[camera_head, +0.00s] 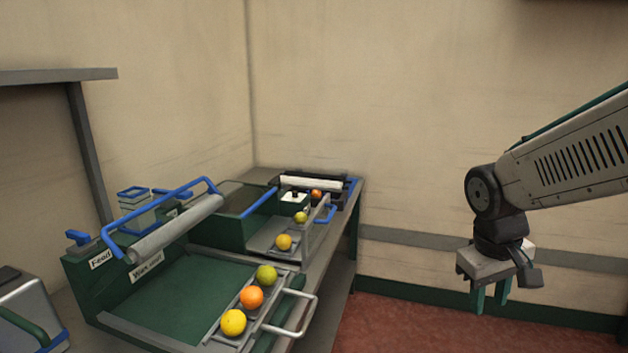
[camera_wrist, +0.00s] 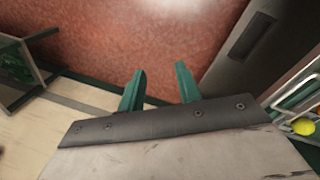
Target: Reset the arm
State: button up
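My gripper (camera_head: 490,298) hangs at the right of the head view, fingers pointing down, over the red floor and well to the right of the bench. Its two green fingers stand apart with nothing between them. In the wrist view the fingers (camera_wrist: 158,88) also show apart, with only red floor and the dark wall base beyond them. My arm reaches in from the right edge of the head view.
A green sorting machine (camera_head: 180,300) stands on the bench at left. A wire-handled tray (camera_head: 262,312) holds yellow, orange and green fruit. More fruit lies farther back, including a yellow one (camera_head: 283,242). The red floor (camera_head: 420,325) right of the bench is clear.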

jog(key=s+a+r+m+y, duration=0.1)
jog(key=s+r, duration=0.1)
jog(key=s, duration=0.6)
jog(key=s+a+r+m+t+y, duration=0.1)
jog(key=s+a+r, duration=0.1)
jog(key=s, duration=0.7)
jog(key=shift+a+r, duration=0.2)
jog(key=shift+r, duration=0.65)
jog(key=shift+a, duration=0.15)
